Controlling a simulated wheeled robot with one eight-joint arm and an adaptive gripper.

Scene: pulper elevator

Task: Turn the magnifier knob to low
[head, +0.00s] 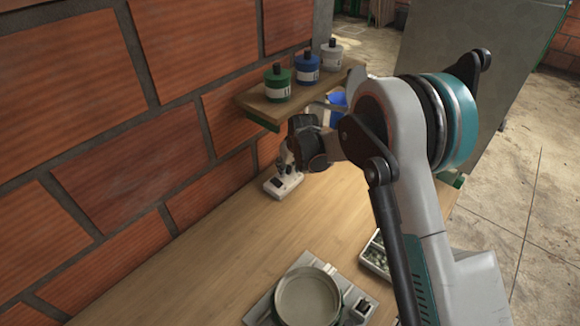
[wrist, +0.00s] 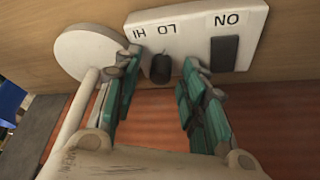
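The white magnifier (head: 283,182) stands on the wooden table by the brick wall, partly hidden behind my gripper (head: 301,148). In the wrist view its white base (wrist: 190,30) carries upside-down HI, LO and ON labels. The small black knob (wrist: 161,69) sticks out from the base below the LO and HI labels. My gripper (wrist: 162,66) is open, with one teal finger on each side of the knob. The knob's pointing direction is unclear.
A dark switch (wrist: 224,53) is below ON, beside the right finger. A white round disc (wrist: 84,54) is at the left. A wall shelf (head: 262,106) holds green, blue and white bottles. A scale with a round pan (head: 308,297) and a tray (head: 375,256) are nearer.

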